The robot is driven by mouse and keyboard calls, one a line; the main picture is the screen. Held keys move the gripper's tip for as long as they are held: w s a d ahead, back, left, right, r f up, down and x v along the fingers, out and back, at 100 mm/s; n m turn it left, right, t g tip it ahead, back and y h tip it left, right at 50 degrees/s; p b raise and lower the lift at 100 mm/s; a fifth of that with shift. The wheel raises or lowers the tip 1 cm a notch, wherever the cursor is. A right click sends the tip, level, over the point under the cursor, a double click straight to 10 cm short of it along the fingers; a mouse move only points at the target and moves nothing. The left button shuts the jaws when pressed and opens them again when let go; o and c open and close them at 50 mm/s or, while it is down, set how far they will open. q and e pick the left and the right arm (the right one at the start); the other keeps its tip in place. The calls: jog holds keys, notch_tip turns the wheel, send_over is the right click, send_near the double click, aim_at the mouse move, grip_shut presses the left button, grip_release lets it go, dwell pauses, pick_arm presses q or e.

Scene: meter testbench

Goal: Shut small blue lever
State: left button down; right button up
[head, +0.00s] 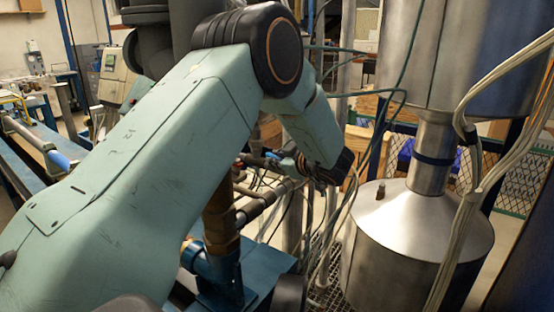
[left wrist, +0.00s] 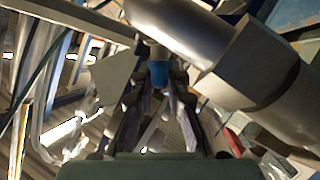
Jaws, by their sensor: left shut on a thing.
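The small blue lever (left wrist: 158,74) shows in the left wrist view as a short blue piece between my fingertips, just below a thick metal pipe. My left gripper (left wrist: 158,82) is shut on it, with a dark finger on each side. In the head view my left arm reaches across from the lower left and bends down at the elbow. My right gripper is in neither view.
A large steel vessel (head: 415,245) stands close to the right of the gripper. Loose pale cables (head: 480,180) hang in front of it. A brown vertical pipe (head: 220,215) and a blue base (head: 265,275) lie below the arm. A thick metal pipe (left wrist: 190,35) passes close above the fingertips.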

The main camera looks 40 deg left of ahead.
pick_arm(q)
jog(key=shift+s+m+t, duration=0.1)
jog(key=shift+m+t, duration=0.4)
jog(key=c, duration=1.3)
grip_release()
jog(key=shift+d+r, duration=0.1)
jog(key=shift+d, duration=0.1)
jog(key=shift+c, duration=0.2)
jog(key=shift+a, duration=0.1)
jog(key=v, duration=1.2)
